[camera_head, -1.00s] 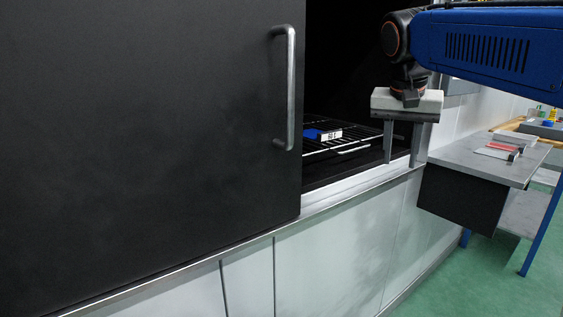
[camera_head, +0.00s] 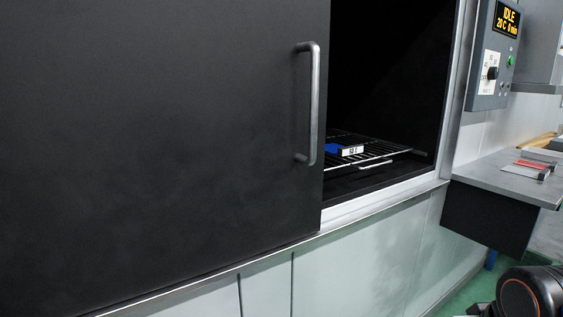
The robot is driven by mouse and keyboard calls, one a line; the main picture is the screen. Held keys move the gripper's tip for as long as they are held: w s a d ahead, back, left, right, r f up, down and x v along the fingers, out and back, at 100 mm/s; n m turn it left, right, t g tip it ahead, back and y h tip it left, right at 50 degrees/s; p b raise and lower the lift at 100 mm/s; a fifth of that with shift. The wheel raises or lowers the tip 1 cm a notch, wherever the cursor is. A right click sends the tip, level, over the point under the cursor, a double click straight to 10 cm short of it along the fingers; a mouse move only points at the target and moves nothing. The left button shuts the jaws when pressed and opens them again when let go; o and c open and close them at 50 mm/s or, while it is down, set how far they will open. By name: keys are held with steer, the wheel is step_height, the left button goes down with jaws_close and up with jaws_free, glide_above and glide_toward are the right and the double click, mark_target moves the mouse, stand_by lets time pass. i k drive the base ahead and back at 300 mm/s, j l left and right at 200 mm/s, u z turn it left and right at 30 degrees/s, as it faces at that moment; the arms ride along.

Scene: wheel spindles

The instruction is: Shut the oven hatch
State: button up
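The oven hatch (camera_head: 170,140) is a large black sliding panel that fills the left of the view. Its vertical metal bar handle (camera_head: 314,105) stands near its right edge. The hatch is partly open: a dark opening shows to its right. Inside, on a wire rack (camera_head: 385,157), lies a blue item with a white label (camera_head: 349,150). My gripper's fingers are not in view. Only a dark rounded part of my arm with an orange ring shows at the bottom right corner, away from the handle.
A control panel (camera_head: 494,60) reading "IDLE 20 C 0 min" is mounted right of the opening. A grey shelf (camera_head: 495,177) with red and white items (camera_head: 532,165) juts out below it. A metal rail (camera_head: 250,266) runs under the hatch. Green floor shows at lower right.

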mark_target(147, 146)
steer(key=u, duration=1.45)
